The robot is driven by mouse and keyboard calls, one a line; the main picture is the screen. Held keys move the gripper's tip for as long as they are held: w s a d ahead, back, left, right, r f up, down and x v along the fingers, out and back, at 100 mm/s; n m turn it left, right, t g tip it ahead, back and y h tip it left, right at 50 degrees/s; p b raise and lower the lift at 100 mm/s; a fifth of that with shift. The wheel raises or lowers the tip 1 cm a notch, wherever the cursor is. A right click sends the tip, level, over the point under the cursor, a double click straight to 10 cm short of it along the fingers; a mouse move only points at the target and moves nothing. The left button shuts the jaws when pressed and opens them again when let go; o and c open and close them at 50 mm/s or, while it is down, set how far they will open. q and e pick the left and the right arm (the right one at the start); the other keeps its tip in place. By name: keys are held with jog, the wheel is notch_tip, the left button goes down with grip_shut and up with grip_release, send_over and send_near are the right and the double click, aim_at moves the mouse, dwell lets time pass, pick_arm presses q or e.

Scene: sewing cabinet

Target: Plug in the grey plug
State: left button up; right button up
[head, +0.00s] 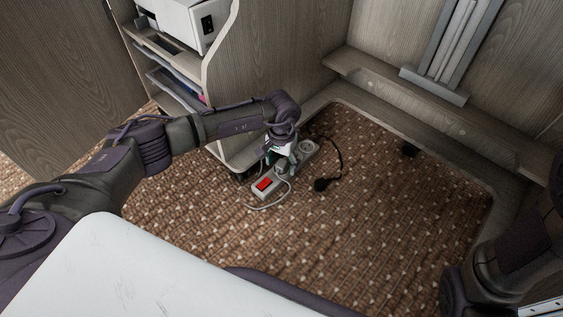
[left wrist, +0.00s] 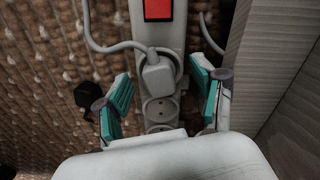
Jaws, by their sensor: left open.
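The grey plug (left wrist: 157,75) sits at the socket nearest the red switch on the power strip (left wrist: 172,35), its grey cord running up and left. I cannot tell for sure how deeply it is seated. My left gripper (left wrist: 165,95) is open, with its teal-padded fingers on either side of the strip and the plug, apart from the plug. In the head view my left gripper (head: 281,156) points down over the strip (head: 263,186) and hides part of it. Empty round sockets (left wrist: 160,109) show below the plug. My right gripper is not in view.
A black plug (head: 321,184) with a black cord lies on the carpet beside the strip; it also shows in the left wrist view (left wrist: 88,95). A shelf cabinet (head: 228,50) stands close on the left. Open carpet (head: 400,210) lies to the right.

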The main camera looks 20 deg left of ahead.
pick_arm(q)
jog(key=shift+o, duration=1.3)
jog(key=shift+w+a, duration=0.1)
jog(key=shift+a, duration=0.05)
jog(key=shift+r, duration=0.25)
notch_tip(320, 180, up, 12)
jog(key=shift+d+f, duration=0.25)
